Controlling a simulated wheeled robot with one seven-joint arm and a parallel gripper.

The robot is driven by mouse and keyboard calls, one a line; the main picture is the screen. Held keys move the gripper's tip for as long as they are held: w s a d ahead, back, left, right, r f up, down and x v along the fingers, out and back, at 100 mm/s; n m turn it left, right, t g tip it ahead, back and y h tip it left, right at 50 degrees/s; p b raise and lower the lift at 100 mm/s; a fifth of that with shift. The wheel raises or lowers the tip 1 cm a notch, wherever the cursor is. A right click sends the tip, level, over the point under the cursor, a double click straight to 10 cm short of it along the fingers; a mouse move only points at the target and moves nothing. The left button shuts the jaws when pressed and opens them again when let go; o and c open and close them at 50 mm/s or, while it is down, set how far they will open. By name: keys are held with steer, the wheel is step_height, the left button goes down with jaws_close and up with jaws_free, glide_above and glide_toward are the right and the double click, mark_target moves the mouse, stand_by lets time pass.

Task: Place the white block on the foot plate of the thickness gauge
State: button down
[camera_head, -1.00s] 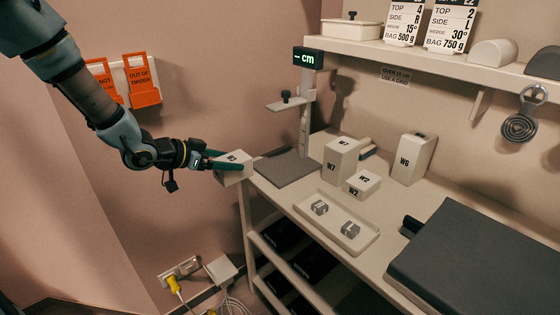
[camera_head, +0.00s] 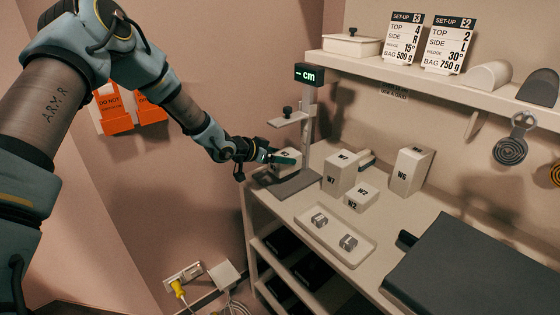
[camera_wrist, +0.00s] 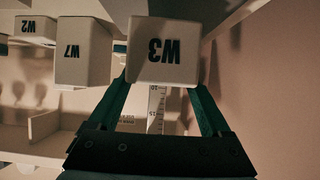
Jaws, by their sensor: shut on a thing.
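My gripper (camera_head: 284,158) is shut on a white block, which shows marked W3 in the wrist view (camera_wrist: 163,50) between the two green fingers. In the head view the fingers largely cover the block (camera_head: 291,153). The thickness gauge (camera_head: 308,128) stands at the table's far left corner, with a display reading "– cm" and a side arm with a knob. Its dark foot plate (camera_head: 299,184) is partly hidden by my gripper and the block. The block appears over the plate, below the side arm; I cannot tell whether it touches.
White blocks W7 (camera_head: 340,173), W2 (camera_head: 361,197) and W6 (camera_head: 411,170) stand right of the gauge. A tray (camera_head: 336,247) with two small grey pieces lies in front. A large dark pad (camera_head: 465,270) fills the right side. A shelf (camera_head: 440,82) runs above.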

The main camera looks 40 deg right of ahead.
steer(key=shift+a+f+p, duration=0.1)
steer(key=shift+f+p, duration=0.25)
steer(key=shift+f, duration=1)
steer(key=shift+f, duration=0.2)
jaws_free()
steer(key=shift+r, duration=0.3)
steer(key=b+v, duration=0.3)
steer(key=v, duration=0.9)
steer(key=shift+w, duration=0.1)
